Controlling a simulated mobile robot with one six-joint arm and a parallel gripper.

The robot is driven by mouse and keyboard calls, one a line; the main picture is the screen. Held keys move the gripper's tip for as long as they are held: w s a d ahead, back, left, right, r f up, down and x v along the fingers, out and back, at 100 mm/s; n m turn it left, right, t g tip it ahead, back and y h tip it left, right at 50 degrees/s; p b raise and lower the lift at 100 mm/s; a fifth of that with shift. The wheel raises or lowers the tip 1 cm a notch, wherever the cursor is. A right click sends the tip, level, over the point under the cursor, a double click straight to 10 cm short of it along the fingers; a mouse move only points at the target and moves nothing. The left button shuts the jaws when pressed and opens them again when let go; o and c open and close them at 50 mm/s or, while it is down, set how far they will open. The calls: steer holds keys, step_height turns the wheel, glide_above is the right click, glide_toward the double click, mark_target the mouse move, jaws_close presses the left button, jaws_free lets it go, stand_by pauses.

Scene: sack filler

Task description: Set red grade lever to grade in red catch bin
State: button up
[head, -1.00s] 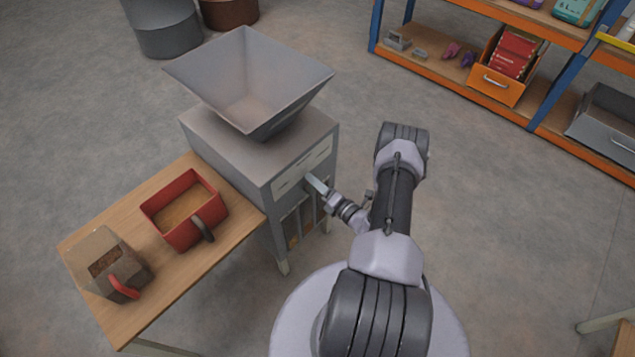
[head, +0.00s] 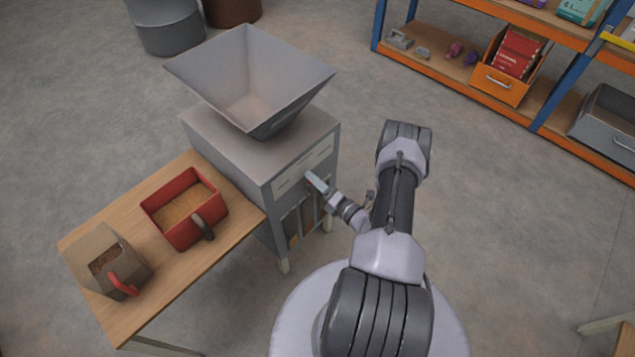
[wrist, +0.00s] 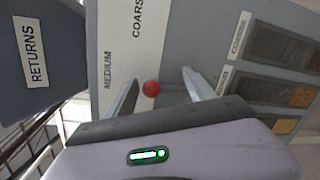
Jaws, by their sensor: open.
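The red grade lever shows in the wrist view as a round red knob (wrist: 151,88) on the front panel, beside the MEDIUM label and below COARSE. My gripper (wrist: 160,80) is open, with one finger on each side of the knob; I cannot tell whether either touches it. In the head view my gripper (head: 317,182) is at the front panel of the grey sack filler (head: 222,142), and the knob is hidden there. The red catch bin (head: 160,209) stands on the wooden table, holding tan-brown grain too small to grade by eye. It has a dark handle.
A grey bin (head: 133,265) with a red handle and darker grain stands left on the table (head: 185,275). Windows (wrist: 280,48) with samples, one labelled COARSE, are right in the wrist view. A dark RETURNS box (wrist: 60,20) is at left. Orange-blue shelving (head: 455,78) stands behind.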

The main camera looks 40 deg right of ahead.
steer(key=s+r+p, duration=0.2)
steer(key=s+p, duration=0.2)
steer(key=s, duration=1.3)
steer(key=shift+s+a, duration=0.15)
steer(key=shift+a, duration=0.2)
steer(key=shift+c, duration=0.4)
